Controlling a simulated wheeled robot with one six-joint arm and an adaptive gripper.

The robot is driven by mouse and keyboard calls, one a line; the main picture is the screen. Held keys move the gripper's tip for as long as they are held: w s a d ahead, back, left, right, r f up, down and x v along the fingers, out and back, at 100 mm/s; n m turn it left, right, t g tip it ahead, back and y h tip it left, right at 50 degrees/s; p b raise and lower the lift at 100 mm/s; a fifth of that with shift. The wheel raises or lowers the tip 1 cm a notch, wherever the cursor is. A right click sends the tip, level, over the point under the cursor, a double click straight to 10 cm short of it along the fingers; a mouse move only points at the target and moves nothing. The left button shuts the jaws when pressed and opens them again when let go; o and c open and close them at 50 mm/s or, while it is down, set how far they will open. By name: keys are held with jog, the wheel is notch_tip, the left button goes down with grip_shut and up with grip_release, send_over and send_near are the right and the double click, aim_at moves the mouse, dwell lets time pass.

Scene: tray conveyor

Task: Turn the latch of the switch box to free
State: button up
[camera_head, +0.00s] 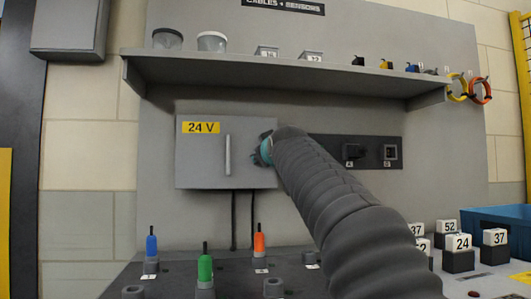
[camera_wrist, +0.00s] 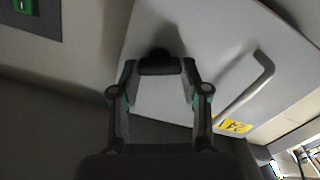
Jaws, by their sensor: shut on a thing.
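The grey switch box (camera_head: 206,165) is on the back panel, with a yellow 24 V label (camera_head: 201,128) and an upright bar handle (camera_head: 228,155) on its closed door. In the wrist view, the black latch (camera_wrist: 160,68) lies near the door's edge, its bar running across between my fingers. My gripper (camera_head: 265,148) is at the right edge of the box, its fingers on both ends of the latch and shut on it. In the head view, my gripper and arm hide the latch.
A shelf (camera_head: 290,72) with jars and small parts juts out above. A black socket panel (camera_head: 372,153) is to the right of the box. Blue, green and orange pegs (camera_head: 205,268) and numbered blocks (camera_head: 459,250) stand on the bench below. A blue bin (camera_head: 500,217) is at right.

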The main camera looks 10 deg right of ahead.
jog(key=n+p, duration=0.1)
jog(key=n, duration=0.5)
jog(key=n+p, duration=0.1)
jog(key=n, duration=0.5)
jog(key=shift+a+f+n, duration=0.15)
jog(key=shift+f+n, duration=0.05)
jog(key=shift+n, duration=0.2)
dwell(0.3)
jog(key=o, duration=1.1)
jog(key=shift+o, duration=0.2)
jog(key=s, duration=1.2)
